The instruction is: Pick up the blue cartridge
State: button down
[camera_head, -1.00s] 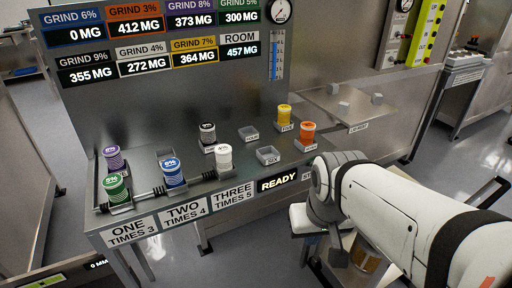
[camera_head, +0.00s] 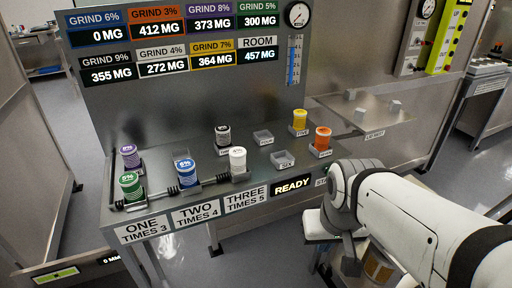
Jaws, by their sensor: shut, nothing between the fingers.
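The blue cartridge (camera_head: 185,172) is a blue and white cylinder with a label on its top. It stands upright at the station marked TWO, near the front edge of the steel bench (camera_head: 195,212). My gripper (camera_head: 351,264) is at the lower right, below the grey end of my arm, well to the right of the blue cartridge and apart from it. It is shut and holds nothing. The arm partly hides the area around it.
A green cartridge (camera_head: 131,187) and a white one (camera_head: 238,160) flank the blue one. Purple (camera_head: 130,157), black (camera_head: 223,136), yellow (camera_head: 300,121) and orange (camera_head: 322,139) cartridges stand nearby. Empty holders FOUR (camera_head: 264,137) and SIX (camera_head: 283,159) lie right. A display panel (camera_head: 185,90) rises behind.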

aim_at(186, 168)
jog(key=u, duration=1.05)
jog(key=k, duration=0.5)
jog(key=u, duration=0.1)
jog(key=i, duration=0.5)
jog(key=u, duration=0.05)
